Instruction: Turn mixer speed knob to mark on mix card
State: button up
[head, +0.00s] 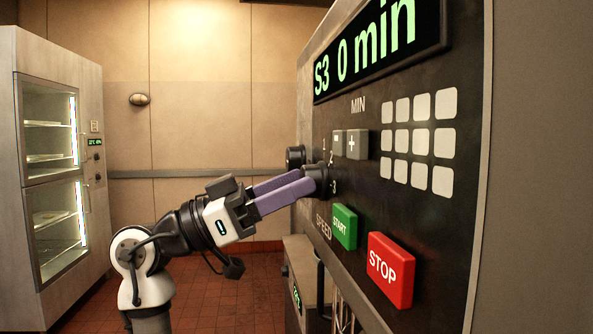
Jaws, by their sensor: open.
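The black mixer speed knob (322,179) sticks out of the dark control panel (375,210), above the word SPEED. Small numerals stand around it, with a 3 at its lower right. The green display (362,47) reads "S3 0 min". My gripper (307,181) reaches in from the left, its two purple fingers open and their tips at the knob. I cannot tell whether the fingers touch it. The knob's pointer is not readable from here. No mix card can be made out.
Another black round part (295,157) projects just behind the fingers. Minus and plus buttons (350,144), a green START button (344,226), a red STOP button (390,270) and a pale keypad (419,139) surround the knob. A glass-doored cabinet (90,180) stands at left.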

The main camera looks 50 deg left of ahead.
jog(key=shift+w+d+r, duration=0.25)
jog(key=shift+w+d, duration=0.05)
jog(key=shift+w, duration=0.25)
jog(key=c, duration=0.9)
jog(key=shift+n, duration=0.3)
jog(key=n+y, duration=0.1)
jog(key=n, duration=0.2)
jog(key=n+t+y, duration=0.1)
jog(key=n+y, duration=0.1)
jog(key=shift+n, duration=0.4)
jog(key=shift+c, duration=0.2)
jog(key=n+y, duration=0.1)
jog(key=n, duration=0.1)
jog(key=n+y, duration=0.1)
jog(key=n, duration=0.2)
jog(key=shift+n+y+p, duration=0.3)
jog(key=shift+y+p, duration=0.05)
jog(key=shift+y, duration=0.05)
jog(key=shift+n, duration=0.3)
